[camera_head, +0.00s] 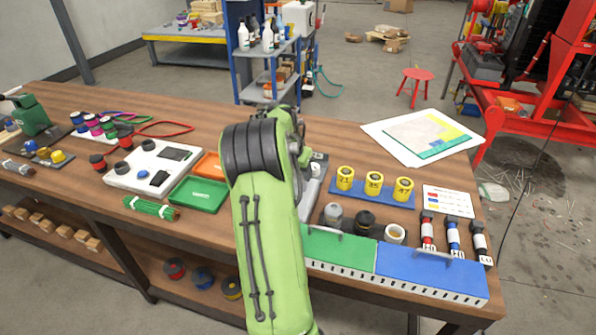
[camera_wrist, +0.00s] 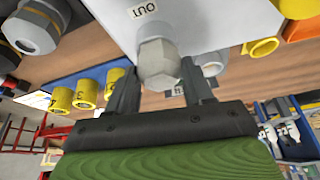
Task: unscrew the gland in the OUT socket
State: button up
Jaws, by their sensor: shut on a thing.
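In the wrist view a pale box (camera_wrist: 195,25) carries a label reading OUT (camera_wrist: 142,9). A grey gland (camera_wrist: 158,60) with a faceted nut sits in the box beside this label. My gripper (camera_wrist: 160,82) has one dark finger on each side of the gland and is shut on it. The gland's thread inside the socket is hidden. In the head view my green arm covers the gripper and the gland, and only part of a grey box (camera_head: 316,172) shows beside the arm.
Yellow numbered cylinders (camera_head: 374,184) stand on a blue strip right of my arm. Grey and black round fittings (camera_head: 364,221) stand near green and blue bins (camera_head: 430,272). Orange and green trays (camera_head: 199,194) lie left.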

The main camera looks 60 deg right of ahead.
jog(key=shift+s+f+n+t, duration=0.1)
jog(key=shift+n+t, duration=0.3)
jog(key=shift+n, duration=0.5)
jog(key=shift+n+t, duration=0.5)
jog(key=shift+n, duration=0.7)
jog(key=n+t+y, duration=0.1)
jog(key=n, duration=0.3)
jog(key=shift+n+p, duration=0.3)
jog(key=o, duration=1.1)
jog(key=m, duration=0.2)
jog(key=m+g, duration=0.1)
jog(key=m, duration=0.1)
jog(key=shift+w+a+h, duration=0.1)
jog(key=shift+w+h, duration=0.1)
jog(key=shift+h, duration=0.1)
jog(key=m+g+p, duration=0.1)
jog(key=m, duration=0.1)
jog(key=m+g+p, duration=0.1)
jog(key=m, duration=0.2)
jog(key=shift+r+h, duration=0.2)
jog(key=shift+h, duration=0.1)
jog(key=shift+s+f, duration=0.1)
jog(key=shift+c, duration=0.3)
